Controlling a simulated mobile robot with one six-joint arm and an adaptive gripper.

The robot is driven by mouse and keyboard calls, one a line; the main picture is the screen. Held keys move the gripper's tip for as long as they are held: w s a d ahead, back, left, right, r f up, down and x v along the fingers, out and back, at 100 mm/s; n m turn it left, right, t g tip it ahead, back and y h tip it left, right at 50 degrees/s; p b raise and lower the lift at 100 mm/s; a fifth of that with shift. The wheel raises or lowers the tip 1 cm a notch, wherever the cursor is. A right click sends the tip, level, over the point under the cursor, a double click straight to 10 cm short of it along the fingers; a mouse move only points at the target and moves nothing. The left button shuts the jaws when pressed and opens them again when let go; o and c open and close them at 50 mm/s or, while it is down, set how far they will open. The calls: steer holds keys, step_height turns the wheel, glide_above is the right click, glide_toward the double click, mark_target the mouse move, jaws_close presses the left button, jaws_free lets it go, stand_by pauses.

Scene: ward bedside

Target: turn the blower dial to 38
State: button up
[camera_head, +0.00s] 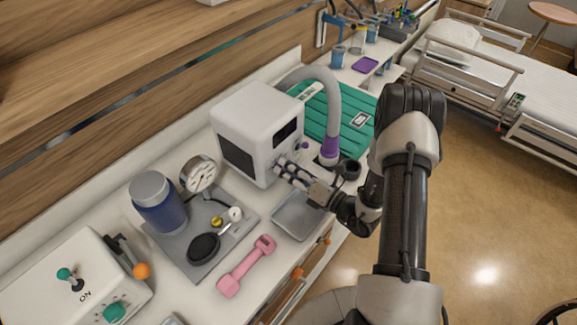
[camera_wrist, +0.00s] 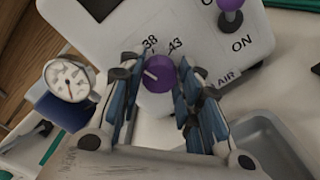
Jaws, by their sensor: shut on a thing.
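The blower is a white box (camera_head: 247,119) on the counter, with a dark side panel and a dark window on its front. Its purple dial (camera_wrist: 160,76) shows in the wrist view between my fingers. A white pointer line on the dial points left and slightly up in that view, to the left of the printed 38 (camera_wrist: 150,43). The 43 (camera_wrist: 174,46) is printed right of the 38. My gripper (camera_wrist: 158,90) is shut on the dial, with a finger on each side. In the head view my gripper (camera_head: 283,172) reaches the blower's front and hides the dial.
A purple lever (camera_wrist: 230,15) stands near the word ON. A grey hose (camera_head: 328,95) with a purple end arches beside the blower. A grey tray (camera_head: 293,228) lies below my gripper.

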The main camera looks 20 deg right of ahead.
steer(key=m+p, duration=0.1)
steer(key=m, duration=0.2)
steer(key=shift+m, duration=0.3)
steer(key=shift+f+m+p, duration=0.15)
steer(key=shift+m+p, duration=0.6)
steer(key=shift+m, duration=1.15)
steer(key=o, duration=1)
steer(key=shift+d, duration=0.1)
steer(key=v, duration=1.2)
